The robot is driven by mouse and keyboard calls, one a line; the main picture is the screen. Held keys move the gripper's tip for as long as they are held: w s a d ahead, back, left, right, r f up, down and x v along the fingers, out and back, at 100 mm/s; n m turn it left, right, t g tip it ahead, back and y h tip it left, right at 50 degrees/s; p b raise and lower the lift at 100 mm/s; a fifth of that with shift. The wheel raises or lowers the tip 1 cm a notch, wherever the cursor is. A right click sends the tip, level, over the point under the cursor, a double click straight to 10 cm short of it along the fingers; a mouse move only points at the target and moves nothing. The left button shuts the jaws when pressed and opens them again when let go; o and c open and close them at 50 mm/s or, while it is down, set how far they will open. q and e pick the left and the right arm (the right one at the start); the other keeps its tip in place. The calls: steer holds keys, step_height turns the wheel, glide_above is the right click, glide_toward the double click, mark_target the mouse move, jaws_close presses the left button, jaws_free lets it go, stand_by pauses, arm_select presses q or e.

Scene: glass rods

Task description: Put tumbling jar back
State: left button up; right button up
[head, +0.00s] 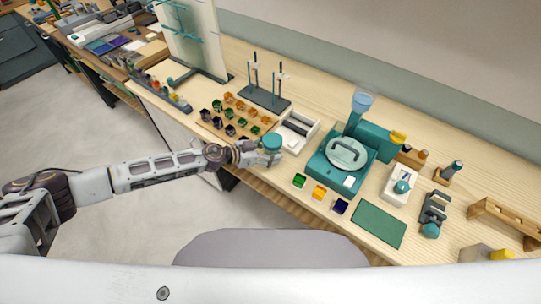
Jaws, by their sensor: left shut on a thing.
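My left gripper (268,154) reaches in from the left to the front edge of the bench. It is shut on a small jar with a teal top (272,141), which looks upright. The gripper hides the lower part of the jar. Just beyond it, to the right, is a pale tray-like device (299,131) with dark bars, perhaps the jar's roller base. The jar looks just in front of this device; I cannot tell the exact gap or height. My right gripper is not in view.
Several small coloured bins (229,130) sit left of the jar. A teal machine (325,168) with a round lid stands to the right. Green, orange and blue cups (319,192) line the front edge. A two-post stand (265,98) is behind. A green mat (379,224) lies clear.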

arm_select(q)
steer(key=shift+f+b, duration=0.45)
steer(key=shift+f, duration=0.85)
steer(key=o, duration=1.3)
steer(key=shift+f, duration=0.1)
steer(key=shift+o, duration=0.2)
steer(key=v, duration=1.2)
steer(key=shift+d, duration=0.15)
